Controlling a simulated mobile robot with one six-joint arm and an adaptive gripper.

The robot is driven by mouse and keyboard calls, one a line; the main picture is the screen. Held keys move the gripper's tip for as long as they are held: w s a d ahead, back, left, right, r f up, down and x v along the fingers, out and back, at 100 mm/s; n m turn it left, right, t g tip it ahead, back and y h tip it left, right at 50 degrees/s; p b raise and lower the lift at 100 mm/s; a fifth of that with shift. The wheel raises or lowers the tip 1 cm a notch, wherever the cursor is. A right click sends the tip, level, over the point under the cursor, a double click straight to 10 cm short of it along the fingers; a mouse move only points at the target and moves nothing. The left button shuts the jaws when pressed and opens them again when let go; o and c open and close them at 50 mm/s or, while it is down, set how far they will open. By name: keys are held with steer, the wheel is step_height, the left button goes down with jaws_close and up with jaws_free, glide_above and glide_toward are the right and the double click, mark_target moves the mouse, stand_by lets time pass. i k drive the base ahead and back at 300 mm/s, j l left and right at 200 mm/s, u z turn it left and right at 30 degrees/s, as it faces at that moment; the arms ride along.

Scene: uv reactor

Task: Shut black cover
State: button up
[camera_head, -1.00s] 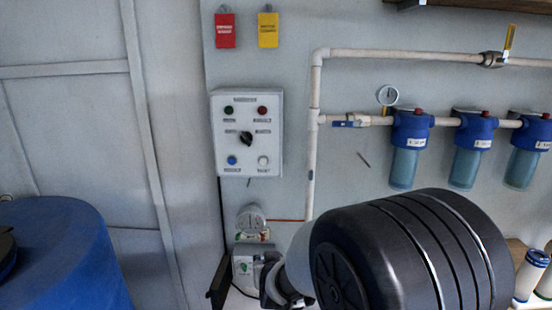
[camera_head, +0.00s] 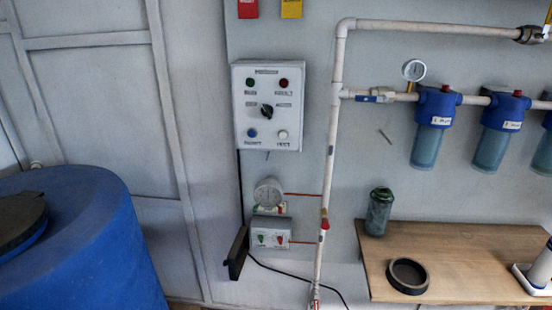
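A round black cover (camera_head: 22,222) lies on top of the large blue tank (camera_head: 95,235) at the lower left. The left edge of the picture cuts it off, and I cannot tell whether it is fully seated or raised. A separate black round ring or cap (camera_head: 408,276) lies on the wooden shelf at the lower right. My gripper is not in view.
The wooden shelf (camera_head: 450,245) also holds a dark green cylinder (camera_head: 378,212) and a white item at its right end. A control box (camera_head: 268,105), white pipes (camera_head: 333,150) and blue filters (camera_head: 435,125) are on the wall. A black cable hangs below.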

mark_target(237, 256)
steer(key=k+j, duration=0.1)
steer(key=j, duration=0.3)
steer(key=j+z, duration=0.15)
steer(key=j, duration=0.25)
steer(key=k+j, duration=0.15)
steer(key=j, duration=0.25)
steer(key=k+j+z, duration=0.15)
steer(key=j, duration=0.25)
steer(key=k+j, duration=0.1)
steer(key=j, duration=0.3)
steer(key=k+j+z, duration=0.1)
steer(key=j, duration=0.25)
steer(key=k+j+z, duration=0.1)
steer(key=j, duration=0.3)
steer(key=k+j, duration=0.2)
steer(key=j, duration=0.15)
steer(key=i+l, duration=0.1)
steer(key=l, duration=0.35)
steer(key=i+l+u, duration=0.15)
steer(key=l, duration=0.75)
steer(key=i+l+u, duration=0.3)
steer(key=i+l, duration=0.2)
steer(key=i, duration=0.25)
steer(key=i+l+u, duration=0.25)
steer(key=i+l, duration=0.4)
